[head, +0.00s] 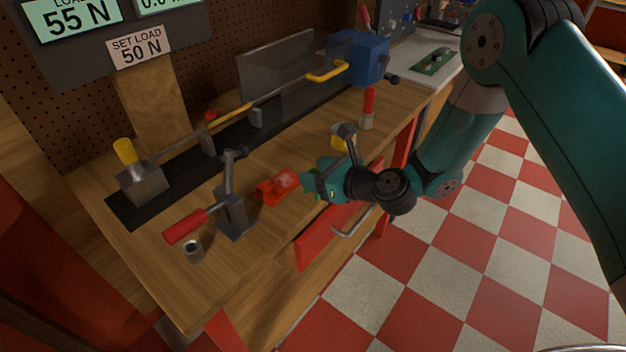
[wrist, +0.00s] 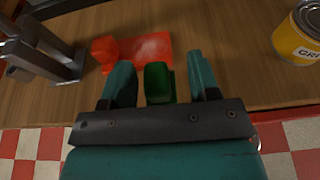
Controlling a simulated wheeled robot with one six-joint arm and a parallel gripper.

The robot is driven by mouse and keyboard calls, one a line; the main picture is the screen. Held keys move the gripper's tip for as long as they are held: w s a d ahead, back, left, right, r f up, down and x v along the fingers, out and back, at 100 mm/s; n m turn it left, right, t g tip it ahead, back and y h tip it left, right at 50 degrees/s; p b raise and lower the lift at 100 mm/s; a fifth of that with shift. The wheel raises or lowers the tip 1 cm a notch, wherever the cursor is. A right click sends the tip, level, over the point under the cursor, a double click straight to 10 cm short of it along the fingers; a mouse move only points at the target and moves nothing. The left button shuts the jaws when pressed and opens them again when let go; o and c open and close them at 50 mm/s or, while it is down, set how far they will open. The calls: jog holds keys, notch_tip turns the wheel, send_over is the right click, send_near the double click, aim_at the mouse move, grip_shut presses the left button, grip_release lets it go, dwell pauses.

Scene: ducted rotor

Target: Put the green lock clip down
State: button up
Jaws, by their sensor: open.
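The green lock clip (wrist: 158,84) shows in the wrist view between the two fingers of my gripper (wrist: 160,78). A gap shows on each side of it, and I cannot tell if it rests on the bench. My gripper is open. In the head view my gripper (head: 300,183) is low over the front of the wooden bench, just right of a red-orange part. The clip is mostly hidden there behind the gripper and wrist.
The red-orange part (wrist: 140,50) lies just beyond the fingers. A grey clamp with a red handle (head: 232,212) stands left of it. A yellow can (wrist: 298,36) is at the right. A small metal cup (head: 193,250) stands near the front left. The bench edge is close.

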jog(key=shift+a, duration=0.15)
jog(key=shift+c, duration=0.2)
jog(key=shift+s+a, duration=0.1)
jog(key=c, duration=0.3)
grip_shut()
